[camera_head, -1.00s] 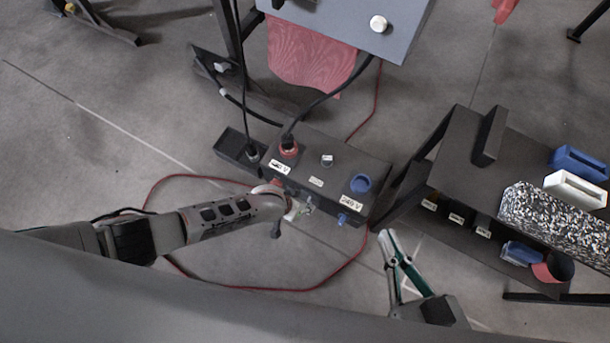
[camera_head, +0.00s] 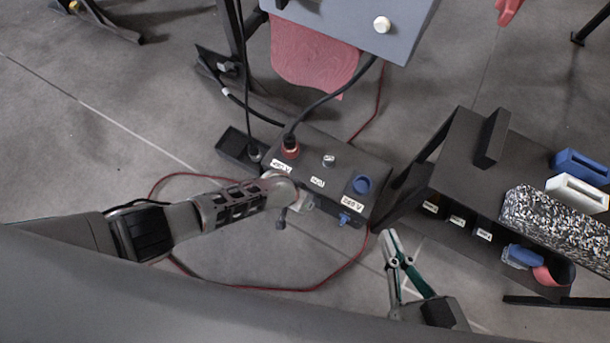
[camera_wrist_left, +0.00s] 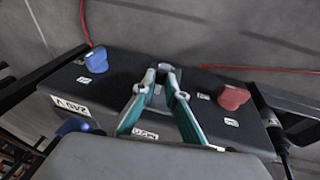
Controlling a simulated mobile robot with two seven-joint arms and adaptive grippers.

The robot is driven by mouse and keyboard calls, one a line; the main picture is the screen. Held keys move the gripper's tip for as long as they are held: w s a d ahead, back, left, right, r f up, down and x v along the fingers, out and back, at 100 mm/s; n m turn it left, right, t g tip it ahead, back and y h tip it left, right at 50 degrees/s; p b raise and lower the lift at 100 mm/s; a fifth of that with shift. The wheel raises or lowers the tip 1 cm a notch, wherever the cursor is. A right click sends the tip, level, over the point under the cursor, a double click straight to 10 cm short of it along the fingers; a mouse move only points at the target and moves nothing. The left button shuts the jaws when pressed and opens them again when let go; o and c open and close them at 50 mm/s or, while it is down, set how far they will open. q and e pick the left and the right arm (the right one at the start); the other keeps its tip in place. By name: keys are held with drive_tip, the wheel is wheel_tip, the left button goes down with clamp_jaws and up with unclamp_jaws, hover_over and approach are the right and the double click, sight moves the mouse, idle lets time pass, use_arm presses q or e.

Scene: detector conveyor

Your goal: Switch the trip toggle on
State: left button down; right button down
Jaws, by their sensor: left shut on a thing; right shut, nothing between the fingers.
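A dark box (camera_head: 318,142) with sockets and white labels stands on the floor. My left gripper (camera_head: 305,203) is at its front edge, partly hidden by my wrist in the head view. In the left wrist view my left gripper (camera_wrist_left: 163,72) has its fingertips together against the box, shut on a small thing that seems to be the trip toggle. The fingertips hide most of it, so its position cannot be told. My right gripper (camera_head: 391,238) is shut and empty, apart from the box, to its lower right.
A dark shelf table (camera_head: 455,150) stands to the right. A red cable (camera_head: 305,288) loops on the floor.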

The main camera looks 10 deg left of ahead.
use_arm(q)
drive_tip(key=shift+w+a+r+g+y, duration=0.1)
drive_tip(key=shift+r+g+y, duration=0.1)
drive_tip(key=shift+g, duration=0.45)
drive_tip(key=shift+w+r+g+y, duration=0.1)
drive_tip(key=shift+g+y, duration=0.1)
drive_tip(key=shift+g, duration=0.45)
drive_tip(key=c, duration=2)
unclamp_jaws()
drive_tip(key=shift+c, duration=0.2)
drive_tip(key=shift+r, duration=0.3)
wheel_tip(320, 180, up, 11)
drive_tip(key=a, duration=0.2)
drive_tip(key=shift+w, duration=0.3)
drive_tip(key=shift+r, duration=0.1)
